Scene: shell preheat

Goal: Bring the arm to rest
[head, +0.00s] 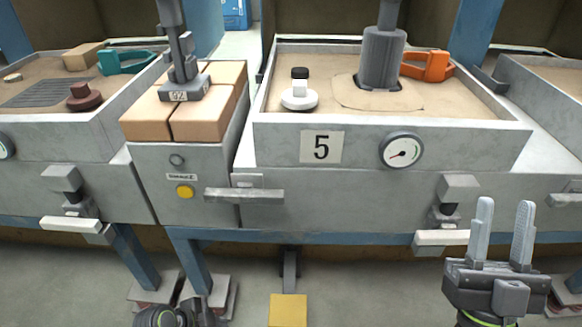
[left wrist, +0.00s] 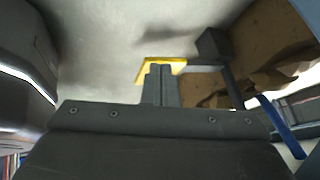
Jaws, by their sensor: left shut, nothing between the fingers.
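My right gripper (head: 503,235) stands upright at the lower right of the head view, in front of the station numbered 5. Its two pale fingers point up and are apart, with nothing between them. My left gripper (left wrist: 160,84) shows in the left wrist view with its fingers together and nothing held. In the head view only part of my left arm shows at the bottom left edge, low in front of the stations; I cannot make out its fingertips there.
The station 5 box (head: 390,150) holds sand, a white-and-black knob piece (head: 299,96) and an orange clamp (head: 428,66). Tan blocks (head: 203,118) stand left of it. White-ended handles (head: 442,237) jut out at the front. A yellow pedal (head: 288,310) is on the floor.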

